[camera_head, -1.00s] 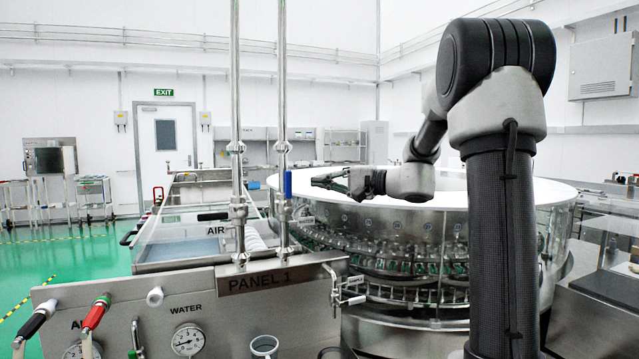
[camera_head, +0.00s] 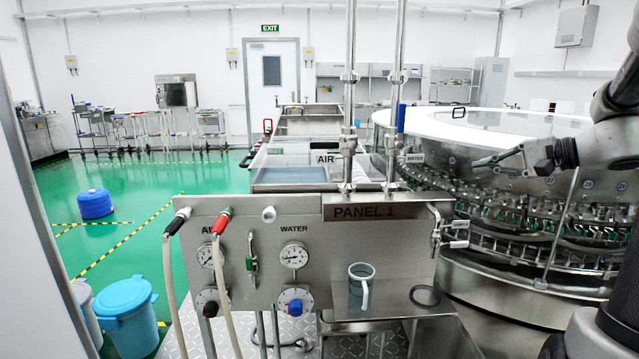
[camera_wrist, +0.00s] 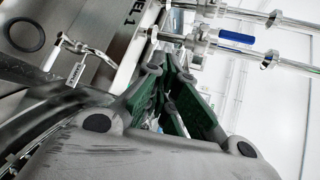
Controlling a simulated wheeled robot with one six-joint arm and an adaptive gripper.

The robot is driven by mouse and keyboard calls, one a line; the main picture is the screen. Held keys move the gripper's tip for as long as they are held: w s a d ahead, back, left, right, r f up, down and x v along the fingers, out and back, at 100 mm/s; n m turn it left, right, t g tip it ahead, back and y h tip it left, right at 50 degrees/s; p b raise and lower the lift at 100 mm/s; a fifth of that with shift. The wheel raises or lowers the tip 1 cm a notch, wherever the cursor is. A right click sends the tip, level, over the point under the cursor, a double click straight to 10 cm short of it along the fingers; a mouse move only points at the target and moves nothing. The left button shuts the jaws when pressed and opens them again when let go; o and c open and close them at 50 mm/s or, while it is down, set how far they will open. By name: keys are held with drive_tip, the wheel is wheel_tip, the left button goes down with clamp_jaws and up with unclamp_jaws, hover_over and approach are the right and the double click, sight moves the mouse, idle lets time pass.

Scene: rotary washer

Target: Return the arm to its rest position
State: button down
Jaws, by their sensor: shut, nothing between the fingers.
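My gripper (camera_head: 492,160) is at the right in the head view, in front of the rotary washer (camera_head: 455,127). It points left, is shut and holds nothing. I cannot tell from the pictures exactly how far the gripper is from the washer.
The steel panel (camera_head: 220,280) marked PANEL 1 stands in front, with gauges, hoses and upright pipes (camera_head: 349,110). A grey mug (camera_head: 360,285) stands on its shelf. A blue bin (camera_head: 127,312) is at lower left.

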drive_tip(key=s+a+f+n+g+h, duration=0.1)
drive_tip(key=s+f+g+h, duration=0.25)
drive_tip(key=s, duration=0.45)
drive_tip(key=s+f+n+g+h, duration=0.25)
drive_tip(key=s+f, duration=0.25)
drive_tip(key=s, duration=0.3)
drive_tip(key=s+a+r+n+h, duration=0.2)
drive_tip(key=s+n+h, duration=0.2)
drive_tip(key=s+n, duration=0.3)
drive_tip(key=shift+s+a+r+t, duration=0.35)
drive_tip(key=shift+s+r+t, duration=0.05)
drive_tip(key=shift+s, duration=0.4)
